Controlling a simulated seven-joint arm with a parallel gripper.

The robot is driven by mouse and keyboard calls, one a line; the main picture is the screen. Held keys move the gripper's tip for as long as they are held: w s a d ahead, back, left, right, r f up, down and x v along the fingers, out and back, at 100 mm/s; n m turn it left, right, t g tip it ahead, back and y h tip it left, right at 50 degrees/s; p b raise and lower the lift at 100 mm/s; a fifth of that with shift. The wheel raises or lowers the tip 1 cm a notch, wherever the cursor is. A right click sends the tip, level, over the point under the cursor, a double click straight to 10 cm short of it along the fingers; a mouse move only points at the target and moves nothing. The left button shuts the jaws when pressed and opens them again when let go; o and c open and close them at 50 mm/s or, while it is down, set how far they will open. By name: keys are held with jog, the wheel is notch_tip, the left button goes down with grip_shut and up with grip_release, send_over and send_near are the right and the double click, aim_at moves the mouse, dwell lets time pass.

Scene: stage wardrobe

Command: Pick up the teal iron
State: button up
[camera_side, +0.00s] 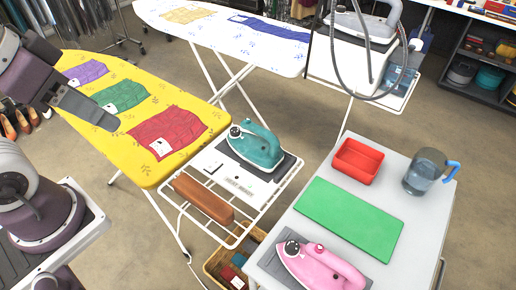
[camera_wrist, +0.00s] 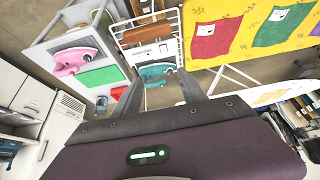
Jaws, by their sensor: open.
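The teal iron (camera_side: 258,148) sits on a dark rest pad on the wire rack at the end of the yellow ironing board. In the wrist view the teal iron (camera_wrist: 156,71) shows beyond my fingertips, partly between them. My gripper (camera_side: 108,120) is over the yellow board at the left, well apart from the iron. In the wrist view my gripper (camera_wrist: 161,88) has its two fingers spread with nothing between them.
A brown block (camera_side: 203,198) lies on the rack beside the iron. A pink iron (camera_side: 318,268), green mat (camera_side: 348,218), red tray (camera_side: 357,161) and water jug (camera_side: 425,172) stand on the grey table. Folded cloths, including a red one (camera_side: 167,136), lie on the yellow board (camera_side: 150,171).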

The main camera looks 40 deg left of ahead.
jog(key=m+g, duration=0.3)
jog(key=m, duration=1.4)
send_over(263, 130)
jog(key=s, duration=0.2)
jog(key=s+x, duration=0.2)
jog(key=x, duration=0.6)
jog(key=s+f+x, duration=0.1)
jog(key=s+x, duration=0.1)
jog(key=x, duration=0.6)
jog(key=shift+m, duration=0.5)
jog(key=x, duration=0.8)
jog(key=shift+w+f, duration=0.15)
jog(key=shift+w, duration=0.3)
grip_shut()
